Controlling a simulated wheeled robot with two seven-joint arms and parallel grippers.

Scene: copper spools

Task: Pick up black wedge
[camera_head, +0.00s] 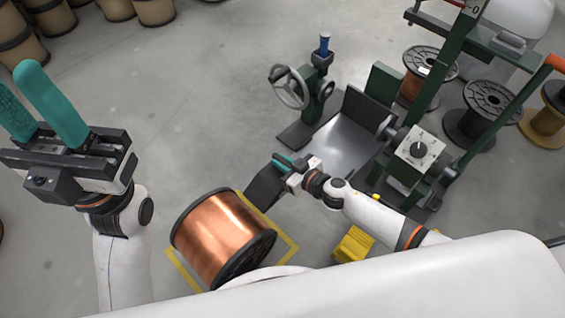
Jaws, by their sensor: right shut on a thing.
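The black wedge (264,189) is a dark block just right of the large copper spool's upper end. My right gripper (284,164) is shut on the wedge, with its teal fingers at the wedge's upper right edge. I cannot tell whether the wedge touches the floor. The copper spool (217,238) lies on its side inside a yellow floor marking. My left gripper (50,105) is raised at the left, its two teal fingers wide apart with nothing between them.
A green winding machine with a handwheel (289,87) and a grey metal plate (345,135) stands right of centre. A yellow block (353,244) is on the floor below my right arm. Black-flanged spools (490,103) stand at the right. The floor at upper left centre is clear.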

